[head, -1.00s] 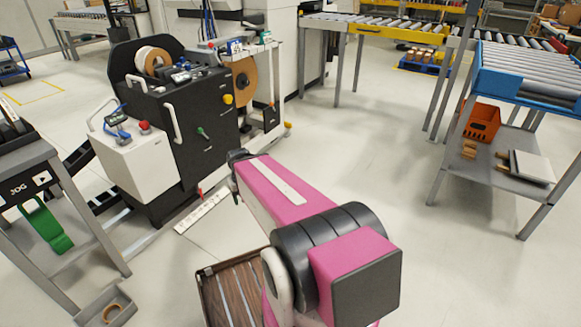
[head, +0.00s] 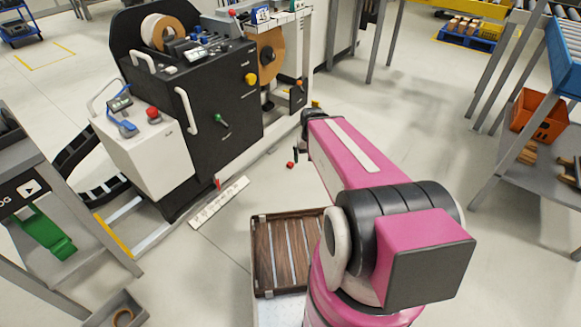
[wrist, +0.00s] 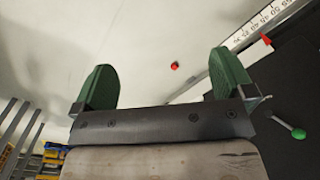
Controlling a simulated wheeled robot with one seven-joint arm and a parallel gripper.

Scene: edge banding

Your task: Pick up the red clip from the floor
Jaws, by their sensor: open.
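The red clip (head: 290,164) is a small red piece on the bare pale floor, in front of the black machine. In the wrist view the clip (wrist: 174,66) shows beyond the gap between my fingers, right of its middle. My gripper (wrist: 161,65) is open and empty, with two green fingers apart and the clip not between them in contact. In the head view the far end of my pink arm is near the clip, and most of the gripper is hidden or too small to make out.
The black-and-white banding machine (head: 215,100) stands behind and left of the clip. A white marked strip (head: 218,202) lies on the floor beside it. A brown slatted tray (head: 285,250) is in front. An orange bin (head: 540,115) sits on a shelf at right. Floor right of my arm is clear.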

